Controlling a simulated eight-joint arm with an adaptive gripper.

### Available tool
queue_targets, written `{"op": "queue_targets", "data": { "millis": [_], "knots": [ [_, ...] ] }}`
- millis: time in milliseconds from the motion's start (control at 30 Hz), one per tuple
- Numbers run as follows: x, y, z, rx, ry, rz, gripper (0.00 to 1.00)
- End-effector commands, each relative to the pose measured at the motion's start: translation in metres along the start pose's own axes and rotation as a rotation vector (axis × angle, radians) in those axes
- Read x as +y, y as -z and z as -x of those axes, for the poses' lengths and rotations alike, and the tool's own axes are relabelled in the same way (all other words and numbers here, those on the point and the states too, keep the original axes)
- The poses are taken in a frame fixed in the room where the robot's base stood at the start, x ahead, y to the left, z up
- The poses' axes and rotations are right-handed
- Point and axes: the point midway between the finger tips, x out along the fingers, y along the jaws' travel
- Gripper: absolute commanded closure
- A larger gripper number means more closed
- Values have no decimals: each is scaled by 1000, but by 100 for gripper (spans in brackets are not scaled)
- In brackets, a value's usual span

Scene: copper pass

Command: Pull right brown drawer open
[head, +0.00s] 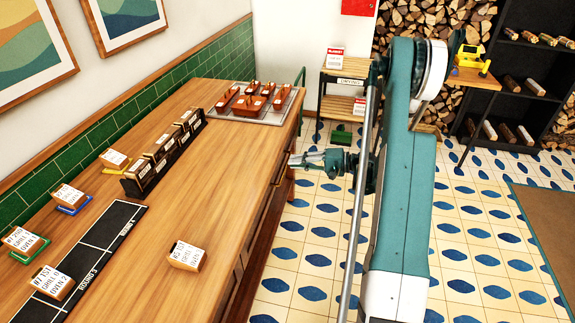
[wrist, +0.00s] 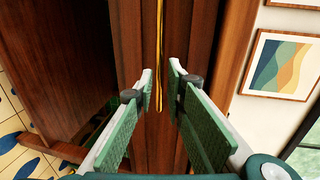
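The wooden counter (head: 225,190) has brown drawer fronts along its side, seen very steeply in the head view. I cannot tell there which is the right drawer. In the wrist view, a brown wooden front (wrist: 130,45) fills the middle, with a thin brass-coloured strip (wrist: 160,45), perhaps a handle, running down it. My gripper (wrist: 161,75) is open, its green-padded fingers on either side of the strip's line. I cannot tell whether they touch it. In the head view, my gripper (head: 298,160) is beside the counter's far end, pointing at its side.
On the counter are a tray (head: 238,108) with several brown dishes, a dark ticket rack (head: 160,165) and several labelled blocks. A small shelf (head: 330,108) stands beyond the counter's end. Tiled floor (head: 315,225) beside the counter is clear.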

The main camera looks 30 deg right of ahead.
Motion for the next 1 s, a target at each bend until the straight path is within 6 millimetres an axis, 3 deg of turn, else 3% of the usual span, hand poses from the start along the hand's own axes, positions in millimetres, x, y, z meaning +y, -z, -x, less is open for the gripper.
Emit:
{"op": "queue_targets", "data": {
  "millis": [200, 400, 733, 867, 1000],
  "knots": [
    [1, 0, -26, -1, 0, 1, 86],
    [0, 0, -39, 1, 0, 1, 86],
    [0, 0, -41, 1, 0, 0, 86],
    [0, 0, -41, 1, 0, 0, 100],
    [0, 0, -41, 1, 0, 0, 100]
  ]
}}
